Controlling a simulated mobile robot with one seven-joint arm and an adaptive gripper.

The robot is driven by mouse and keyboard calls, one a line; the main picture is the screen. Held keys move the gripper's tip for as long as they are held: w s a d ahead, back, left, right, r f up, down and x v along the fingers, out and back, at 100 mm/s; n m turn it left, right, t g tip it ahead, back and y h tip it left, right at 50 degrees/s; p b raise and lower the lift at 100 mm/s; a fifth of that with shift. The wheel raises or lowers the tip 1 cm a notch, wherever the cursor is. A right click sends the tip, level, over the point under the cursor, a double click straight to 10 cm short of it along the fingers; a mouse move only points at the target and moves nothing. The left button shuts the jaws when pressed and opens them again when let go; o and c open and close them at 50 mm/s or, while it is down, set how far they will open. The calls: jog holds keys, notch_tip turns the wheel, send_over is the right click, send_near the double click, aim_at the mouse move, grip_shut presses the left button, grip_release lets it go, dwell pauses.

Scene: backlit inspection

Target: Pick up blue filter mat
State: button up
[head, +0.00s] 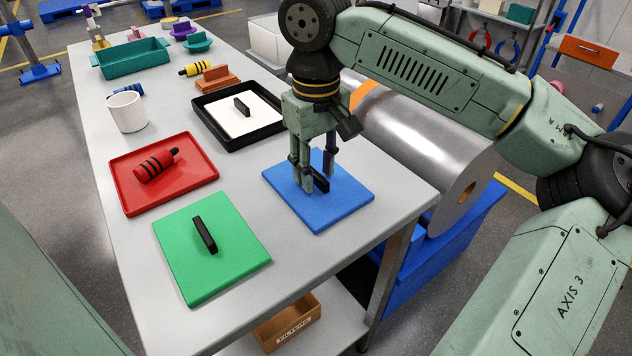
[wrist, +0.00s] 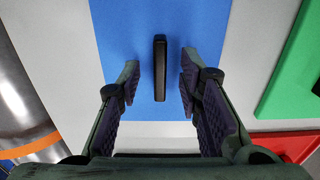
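The blue filter mat (head: 341,198) lies flat near the right edge of the table in the head view. A black bar handle (head: 321,180) stands up from its middle. In the wrist view the blue mat (wrist: 205,25) fills the upper middle, with the handle (wrist: 160,68) upright in the picture. My gripper (head: 318,178) is over the mat, its fingers on either side of the handle. In the wrist view my gripper (wrist: 160,80) is open, with a gap between each finger and the handle. The head view hides part of the handle behind a finger.
A green mat (head: 190,260) with a black handle lies to the left. A red tray (head: 195,180) with a red-and-black cylinder and a black tray (head: 211,125) with a white mat are nearby. A large metal roll (head: 430,135) stands beside the table's right edge.

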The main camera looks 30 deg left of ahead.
grip_shut()
dwell(0.5)
